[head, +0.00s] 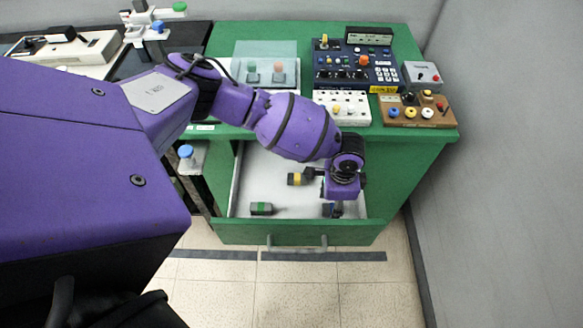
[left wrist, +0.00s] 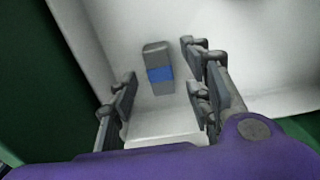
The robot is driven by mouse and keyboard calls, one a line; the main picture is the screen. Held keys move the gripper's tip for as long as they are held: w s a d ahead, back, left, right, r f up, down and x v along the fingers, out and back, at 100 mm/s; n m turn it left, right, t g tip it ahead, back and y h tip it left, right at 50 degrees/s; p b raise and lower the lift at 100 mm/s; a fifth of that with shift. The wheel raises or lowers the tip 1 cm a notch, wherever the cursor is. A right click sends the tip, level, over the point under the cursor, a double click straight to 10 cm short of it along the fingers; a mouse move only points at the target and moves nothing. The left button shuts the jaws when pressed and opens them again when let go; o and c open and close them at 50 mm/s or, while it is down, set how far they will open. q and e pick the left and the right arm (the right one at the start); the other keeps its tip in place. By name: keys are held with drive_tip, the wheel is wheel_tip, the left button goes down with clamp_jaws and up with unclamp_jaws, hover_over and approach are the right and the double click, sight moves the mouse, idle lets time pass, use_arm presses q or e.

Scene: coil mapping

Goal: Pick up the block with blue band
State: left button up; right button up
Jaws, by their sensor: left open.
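The block with the blue band (left wrist: 159,73) is grey and lies on the white drawer floor in the left wrist view. My left gripper (left wrist: 160,98) is open, with its fingers on either side of the view and the block between and just beyond them, not gripped. In the head view, my left gripper (head: 337,203) points down into the open drawer at its right side. It largely hides the blue-banded block there, and I cannot separate the block clearly from the fingers. My right gripper is not in view.
A green-banded block (head: 262,209) and a yellow-banded block (head: 295,179) lie in the same drawer (head: 240,185). Drawer walls stand close around my gripper. The green cabinet (head: 400,150) carries control boxes, including a blue panel (head: 340,72). A grey wall is at the right.

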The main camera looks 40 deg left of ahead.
use_arm(q)
drive_tip(key=shift+w+f, duration=0.1)
drive_tip(key=shift+f, duration=0.75)
drive_tip(key=shift+c, duration=0.6)
clamp_jaws()
